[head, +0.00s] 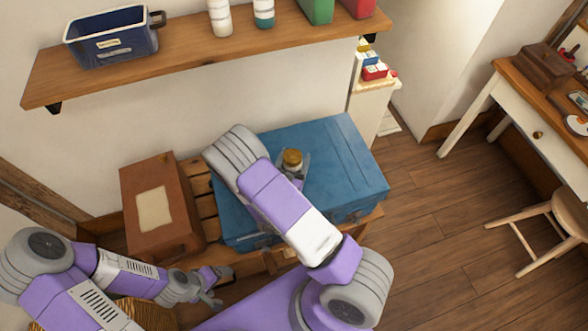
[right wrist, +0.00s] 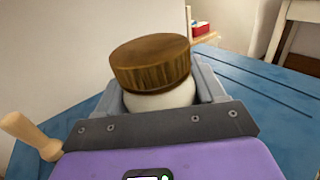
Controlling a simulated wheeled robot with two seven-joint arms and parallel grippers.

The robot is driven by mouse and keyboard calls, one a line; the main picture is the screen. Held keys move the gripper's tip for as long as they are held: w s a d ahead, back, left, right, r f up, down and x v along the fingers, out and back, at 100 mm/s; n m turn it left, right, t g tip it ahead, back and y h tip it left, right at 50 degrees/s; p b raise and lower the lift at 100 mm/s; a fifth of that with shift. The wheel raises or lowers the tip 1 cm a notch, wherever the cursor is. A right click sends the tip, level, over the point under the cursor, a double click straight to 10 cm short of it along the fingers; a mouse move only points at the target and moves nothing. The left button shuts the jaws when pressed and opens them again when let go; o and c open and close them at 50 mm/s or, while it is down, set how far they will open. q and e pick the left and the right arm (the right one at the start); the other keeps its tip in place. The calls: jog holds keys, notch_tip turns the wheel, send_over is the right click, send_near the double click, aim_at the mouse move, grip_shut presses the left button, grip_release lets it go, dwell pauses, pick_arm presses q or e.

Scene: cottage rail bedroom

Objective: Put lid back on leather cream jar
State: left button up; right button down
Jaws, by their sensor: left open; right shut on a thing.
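The leather cream jar (right wrist: 160,98) has a white body and stands between the fingers of my right gripper in the right wrist view. A round brown wood-grained lid (right wrist: 152,62) sits over its top, looking slightly tilted in this view; I cannot tell whether it is fully seated. In the head view the lid (head: 292,158) shows above the blue suitcase (head: 345,165). My right gripper (head: 296,172) is shut on the jar, partly hidden by my arm. My left gripper (head: 214,286) is open and empty, low in front of the bench, left of the suitcase.
A wooden handle (right wrist: 30,135) shows left of my right gripper in the wrist view. A brown case (head: 160,215) stands left of the suitcase. A wall shelf (head: 200,52) with a blue bin and bottles is behind. A desk (head: 535,115) and stool (head: 545,225) stand right; floor between is clear.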

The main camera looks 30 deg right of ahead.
jog(key=shift+f, duration=0.1)
jog(key=shift+f+b, duration=0.65)
jog(key=shift+f, duration=1.15)
jog(key=shift+f, duration=0.2)
jog(key=shift+c, duration=0.6)
grip_release()
jog(key=shift+r, duration=0.25)
jog(key=p+v, duration=0.1)
jog(key=v, duration=1.1)
jog(key=shift+f, duration=0.1)
